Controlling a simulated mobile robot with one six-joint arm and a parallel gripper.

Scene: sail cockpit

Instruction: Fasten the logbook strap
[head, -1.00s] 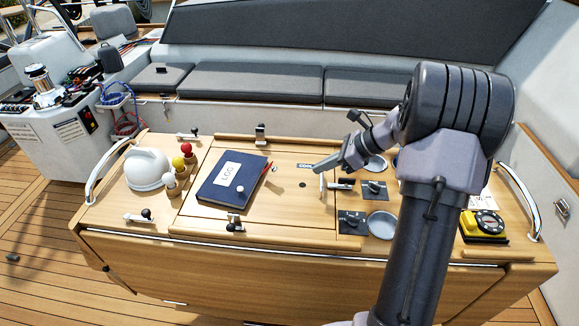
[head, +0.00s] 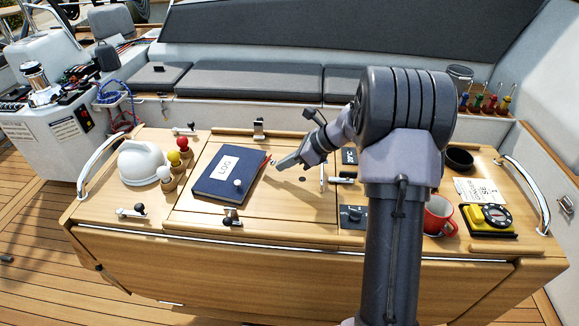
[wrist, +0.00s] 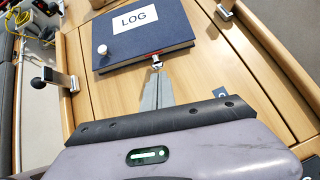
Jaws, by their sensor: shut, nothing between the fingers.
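The dark blue logbook (head: 217,183) with a white LOG label lies closed on the wooden cockpit table. It also shows in the wrist view (wrist: 170,38). A round white knob (head: 238,184) stands on its cover near one edge. A small red piece (wrist: 155,54) with a shiny end sits at the book's edge facing my gripper; I cannot tell for sure whether it is the strap. No strap lies visibly across the cover. My gripper (head: 278,166) is shut and empty, just right of the book. In the wrist view its fingertips (wrist: 157,76) point at the red piece, seemingly close to it.
A white dome (head: 144,163) and several ball-topped pegs (head: 174,159) stand left of the book. Latches (head: 232,218) sit at the table's front and back edges. A red mug (head: 438,216), a black bowl (head: 459,159) and a yellow device (head: 490,218) stand on the right.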

